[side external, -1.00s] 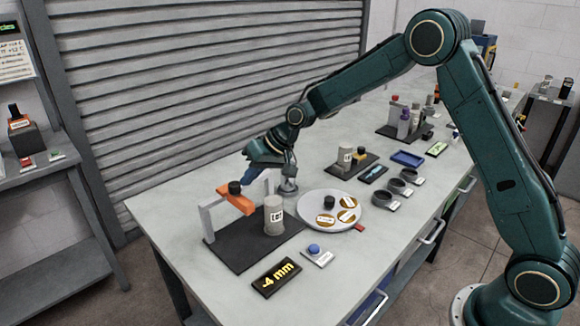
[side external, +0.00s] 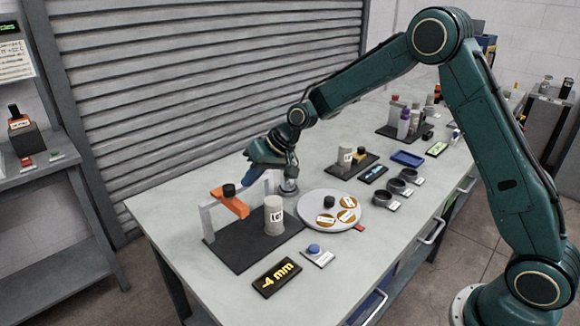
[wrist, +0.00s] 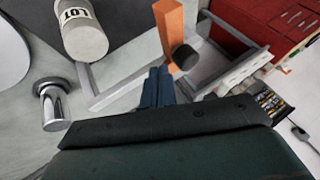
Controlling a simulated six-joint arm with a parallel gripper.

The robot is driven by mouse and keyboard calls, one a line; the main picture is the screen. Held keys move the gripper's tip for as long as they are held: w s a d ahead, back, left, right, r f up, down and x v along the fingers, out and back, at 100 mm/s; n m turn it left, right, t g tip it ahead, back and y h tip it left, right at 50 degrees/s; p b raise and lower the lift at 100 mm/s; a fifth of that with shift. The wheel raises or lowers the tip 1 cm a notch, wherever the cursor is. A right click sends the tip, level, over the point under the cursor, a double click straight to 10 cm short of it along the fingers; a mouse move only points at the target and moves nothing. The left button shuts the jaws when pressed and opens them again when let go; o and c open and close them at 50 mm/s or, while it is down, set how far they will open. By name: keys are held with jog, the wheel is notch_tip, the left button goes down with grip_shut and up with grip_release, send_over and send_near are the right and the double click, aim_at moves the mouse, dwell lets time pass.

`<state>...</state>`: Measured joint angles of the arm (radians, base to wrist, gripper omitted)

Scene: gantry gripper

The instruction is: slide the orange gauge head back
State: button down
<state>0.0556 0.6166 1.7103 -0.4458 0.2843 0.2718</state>
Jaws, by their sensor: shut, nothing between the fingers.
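The orange gauge head (side external: 230,206) with its black knob (side external: 229,190) sits on the grey gantry (side external: 207,220), toward the left post, in the side view. In the wrist view the orange bar (wrist: 168,28) points up and away, and its knob (wrist: 185,57) is right of my fingers. My gripper (side external: 247,180) is shut and empty, at the right side of the gauge head. Its blue fingertips (wrist: 157,72) are very close to the near end of the orange bar; I cannot tell if they touch.
A grey cylinder labelled LOT (side external: 273,216) stands on the dark base plate (side external: 238,252). A chrome post (wrist: 52,105) stands left of my fingers.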

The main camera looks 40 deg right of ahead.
jog(key=d+v, duration=0.1)
jog(key=v, duration=1)
jog(key=shift+d+f, duration=0.4)
dwell(0.3)
jog(key=s+r+n+h, duration=0.1)
jog(key=s+r, duration=0.3)
jog(key=s, duration=0.4)
jog(key=s+r+h, duration=0.2)
jog(key=s+r, duration=0.3)
jog(key=s, duration=0.3)
jog(key=s+d+f+h, duration=0.1)
jog(key=s+f, duration=0.1)
jog(key=s, duration=1.6)
jog(key=shift+s+d+h, duration=0.2)
jog(key=shift+d+h, duration=0.15)
jog(key=shift+h, duration=0.05)
